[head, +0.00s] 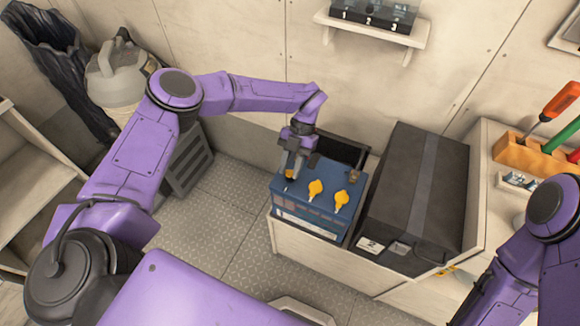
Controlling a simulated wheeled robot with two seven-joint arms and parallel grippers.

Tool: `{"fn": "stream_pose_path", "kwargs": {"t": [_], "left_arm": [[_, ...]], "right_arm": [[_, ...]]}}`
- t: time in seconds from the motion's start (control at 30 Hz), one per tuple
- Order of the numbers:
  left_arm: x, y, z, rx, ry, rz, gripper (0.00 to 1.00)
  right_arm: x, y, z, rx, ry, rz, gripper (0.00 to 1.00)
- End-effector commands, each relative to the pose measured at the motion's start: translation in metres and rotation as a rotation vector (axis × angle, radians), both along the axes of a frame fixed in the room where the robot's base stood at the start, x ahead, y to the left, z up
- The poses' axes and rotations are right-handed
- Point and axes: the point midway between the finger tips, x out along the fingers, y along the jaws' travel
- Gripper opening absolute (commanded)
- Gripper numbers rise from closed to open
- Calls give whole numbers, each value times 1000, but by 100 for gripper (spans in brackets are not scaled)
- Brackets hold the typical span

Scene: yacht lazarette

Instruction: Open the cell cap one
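A blue battery (318,205) sits in a pale bench bay, with a row of yellow caps on its top. The middle yellow cap (315,189) and the right yellow cap (341,199) show clearly. My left gripper (291,172) points down at the left end of the row. A small bit of yellow, the left cap (289,174), shows at its fingertips, and the rest of that cap is hidden. I cannot tell whether the fingers are closed on it. My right arm is at the right edge, and its fingertips do not show.
A large black box (415,190) stands right of the battery. A wall shelf (372,30) holds a black unit numbered 1, 2, 3. A wooden rack (530,154) with screwdrivers is at the right. A grey canister (118,75) stands at the back left. The tread-plate floor (215,225) is clear.

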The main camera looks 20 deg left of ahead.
Motion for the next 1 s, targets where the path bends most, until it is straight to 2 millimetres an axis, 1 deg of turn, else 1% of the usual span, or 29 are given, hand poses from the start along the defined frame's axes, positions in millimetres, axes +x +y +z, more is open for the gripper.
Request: {"fn": "stream_pose_path", "kwargs": {"t": [0.27, 0.37, 0.47, 0.6, 0.73, 0.87, 1.0], "left_arm": [[-2, 1, -1, 1, 6, 4, 43], [2, 1, 3, 2, 5, 4, 43], [12, 0, 15, 3, 3, 4, 43], [34, -2, 42, 4, 1, 4, 43], [50, -3, 66, 4, 3, 4, 43], [60, -2, 80, 4, 5, 2, 43], [62, -2, 84, 2, 7, 2, 43]], "right_arm": [[0, 0, 0, 0, 0, 0, 36], [0, 0, -3, 0, 0, 0, 36], [0, 0, -9, 0, 0, 0, 36], [0, 0, -20, 0, 0, 0, 36], [0, 0, -24, 0, 0, 0, 36], [0, 0, -25, 0, 0, 0, 36], [0, 0, -24, 0, 0, 0, 36]]}}
